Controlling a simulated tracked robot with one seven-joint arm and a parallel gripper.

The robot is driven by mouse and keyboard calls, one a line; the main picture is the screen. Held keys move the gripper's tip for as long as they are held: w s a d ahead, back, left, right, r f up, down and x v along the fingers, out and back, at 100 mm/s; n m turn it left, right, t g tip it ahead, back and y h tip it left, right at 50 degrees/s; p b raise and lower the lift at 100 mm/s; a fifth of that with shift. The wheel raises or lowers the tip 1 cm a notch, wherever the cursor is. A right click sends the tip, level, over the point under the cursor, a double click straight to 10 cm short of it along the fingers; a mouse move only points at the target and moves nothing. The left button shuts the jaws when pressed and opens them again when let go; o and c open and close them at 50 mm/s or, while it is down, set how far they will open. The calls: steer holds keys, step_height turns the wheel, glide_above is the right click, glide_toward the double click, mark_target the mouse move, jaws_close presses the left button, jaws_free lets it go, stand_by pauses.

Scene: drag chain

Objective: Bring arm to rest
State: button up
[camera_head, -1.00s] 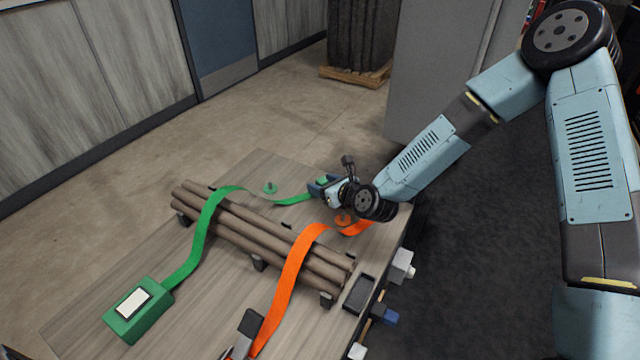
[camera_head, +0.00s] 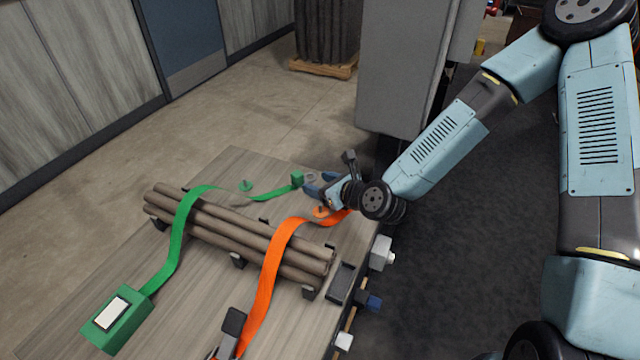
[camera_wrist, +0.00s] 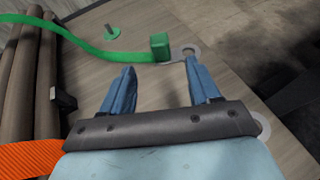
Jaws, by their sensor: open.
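My gripper (camera_head: 318,184) is open and empty above the far right corner of the wooden table. Its two blue fingers show apart in the wrist view (camera_wrist: 155,88). A green end block (camera_head: 297,179) on the green strap (camera_head: 181,225) lies just beyond the fingertips; it also shows in the wrist view (camera_wrist: 159,46), with a gap between it and the fingers. My arm reaches in from the right side.
A bundle of brown poles (camera_head: 235,236) lies on the table (camera_head: 120,262) under the green strap and an orange strap (camera_head: 270,275). A green box (camera_head: 116,318) sits at the near left. A grey cabinet (camera_head: 400,65) stands behind my arm. Dark floor on the right is open.

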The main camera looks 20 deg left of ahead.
steer(key=n, duration=0.1)
steer(key=d+n, duration=0.1)
steer(key=n, duration=0.1)
steer(key=shift+s+d+r+g+h, duration=0.1)
steer(key=shift+r+g+h, duration=0.1)
steer(key=shift+g+h, duration=0.1)
steer(key=d+n, duration=0.1)
steer(key=n, duration=0.1)
steer(key=d+n+g+h, duration=0.1)
steer(key=n, duration=0.1)
steer(key=d+r+n+h, duration=0.1)
steer(key=d+n, duration=0.1)
steer(key=shift+d+n, duration=0.1)
steer(key=shift+n, duration=0.2)
steer(key=w+d+r+n+t+h, duration=0.15)
steer(key=d+r+n+h, duration=0.35)
steer(key=d, duration=0.5)
steer(key=w+d+r+n+g+h, duration=0.15)
steer(key=d+r+n, duration=0.25)
steer(key=d+r, duration=0.5)
steer(key=s+d+r+n+t+h, duration=0.1)
steer(key=s+d+r+n+h, duration=0.2)
steer(key=s+d+r, duration=1.3)
steer(key=d+n, duration=0.1)
steer(key=d, duration=0.2)
steer(key=shift+s+d+r+n, duration=0.15)
steer(key=shift+d+r+n, duration=0.1)
steer(key=shift+r+n, duration=0.1)
